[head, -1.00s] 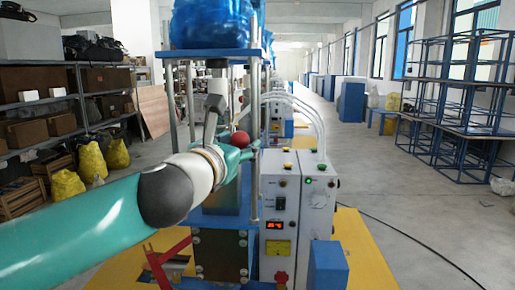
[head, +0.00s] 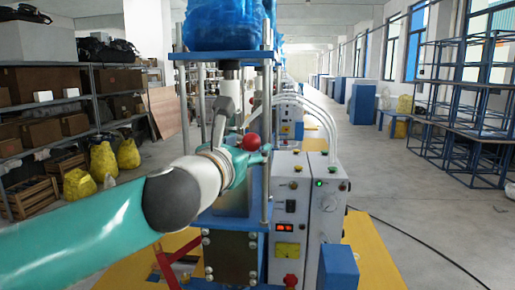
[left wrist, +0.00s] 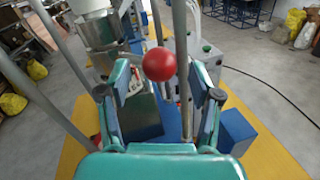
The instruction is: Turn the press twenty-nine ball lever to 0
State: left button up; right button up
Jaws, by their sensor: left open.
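The press (head: 233,255) stands ahead with its blue frame and metal columns. Its lever ends in a red ball (head: 251,141). The ball also shows in the left wrist view (left wrist: 159,64), in line with the gap between the fingers. My left gripper (head: 243,165) is open, beside and just below the ball in the head view. In the left wrist view the open fingers (left wrist: 160,88) stand on either side of the ball with visible gaps. I see no contact. The lever's rod is mostly hidden, and no 0 mark is readable. My right gripper is out of view.
A white control cabinet (head: 287,210) with a lit red display stands right of the press. A blue box (head: 338,267) sits in front of it. Metal columns (left wrist: 181,60) rise close to the fingers. Shelves (head: 85,95) line the left; the floor at right is mostly clear.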

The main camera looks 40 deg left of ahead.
pick_arm(q)
jog(key=v, duration=1.1)
